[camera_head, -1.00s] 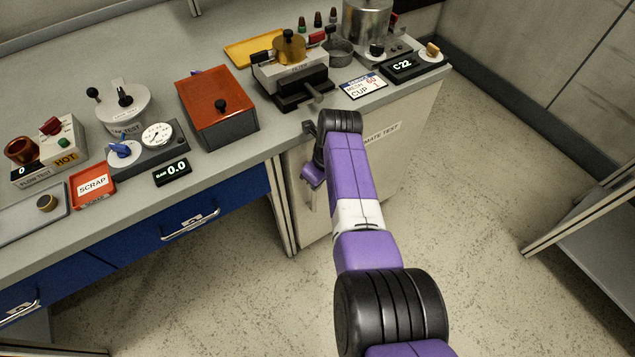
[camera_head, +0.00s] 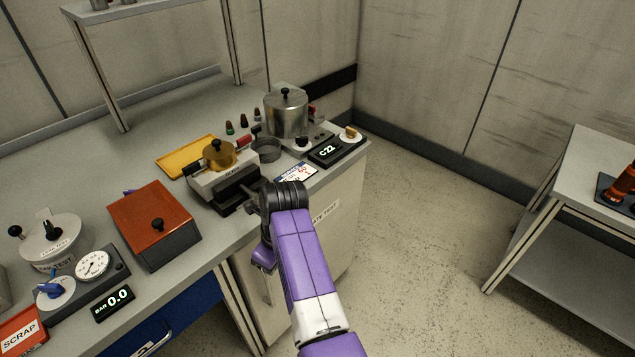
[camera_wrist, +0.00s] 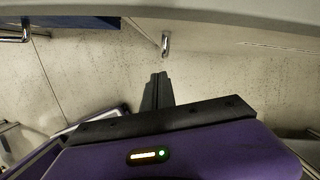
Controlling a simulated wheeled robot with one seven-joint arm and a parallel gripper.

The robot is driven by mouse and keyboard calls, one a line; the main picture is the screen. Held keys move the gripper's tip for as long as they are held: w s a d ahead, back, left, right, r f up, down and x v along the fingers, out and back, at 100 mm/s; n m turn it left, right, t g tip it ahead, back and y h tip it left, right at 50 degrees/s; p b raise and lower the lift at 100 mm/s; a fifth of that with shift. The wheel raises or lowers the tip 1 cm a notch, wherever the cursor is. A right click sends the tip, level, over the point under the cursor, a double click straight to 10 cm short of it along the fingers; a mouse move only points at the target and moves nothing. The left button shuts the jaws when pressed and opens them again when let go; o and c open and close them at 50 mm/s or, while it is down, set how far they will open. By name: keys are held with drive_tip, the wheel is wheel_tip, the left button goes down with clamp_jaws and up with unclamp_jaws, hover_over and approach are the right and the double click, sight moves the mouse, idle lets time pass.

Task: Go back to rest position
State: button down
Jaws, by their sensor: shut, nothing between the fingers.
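In the wrist view, my gripper (camera_wrist: 158,90) is shut and empty, its dark fingers together above the speckled floor. A small metal handle or hook shows just beyond the fingertips; I cannot tell the distance to it. In the head view, my purple and white arm reaches from the bottom toward the bench's front edge. My wrist is beside the filter unit (camera_head: 225,187), and the gripper's fingers are hidden or too small to tell there.
The grey bench (camera_head: 90,160) holds a red-lidded box (camera_head: 155,215), a gauge unit (camera_head: 92,265), a yellow tray (camera_head: 180,158), a steel pot (camera_head: 286,115) and a C22 display (camera_head: 325,152). A side table (camera_head: 590,165) stands right. Floor between is clear.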

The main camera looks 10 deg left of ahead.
drive_tip(key=s+d+f+n+t, duration=0.2)
drive_tip(key=d+f+n+t, duration=0.2)
drive_tip(key=d+f, duration=1.15)
drive_tip(key=s+d+f+n+t, duration=0.1)
drive_tip(key=s+d+n+t, duration=0.15)
drive_tip(key=s+d, duration=0.4)
drive_tip(key=s+d+f+n+t, duration=0.1)
drive_tip(key=s+d+n, duration=0.2)
drive_tip(key=d, duration=0.6)
drive_tip(key=s+d+r+n+t+h, duration=0.1)
drive_tip(key=s+d+r+n+t, duration=0.2)
drive_tip(key=s+r, duration=0.4)
drive_tip(key=s+d+r+n+t, duration=0.1)
drive_tip(key=s+d+r+n, duration=0.3)
drive_tip(key=s, duration=0.5)
drive_tip(key=s+d+r+n+t, duration=0.1)
drive_tip(key=s+r, duration=0.3)
drive_tip(key=r, duration=0.6)
drive_tip(key=s+d+r+n+t+h, duration=0.1)
drive_tip(key=s+r, duration=0.4)
drive_tip(key=r, duration=0.5)
drive_tip(key=shift+s+d+n+t+h, duration=0.15)
drive_tip(key=shift+d+n+t+h, duration=0.15)
drive_tip(key=shift+d+n+t, duration=0.5)
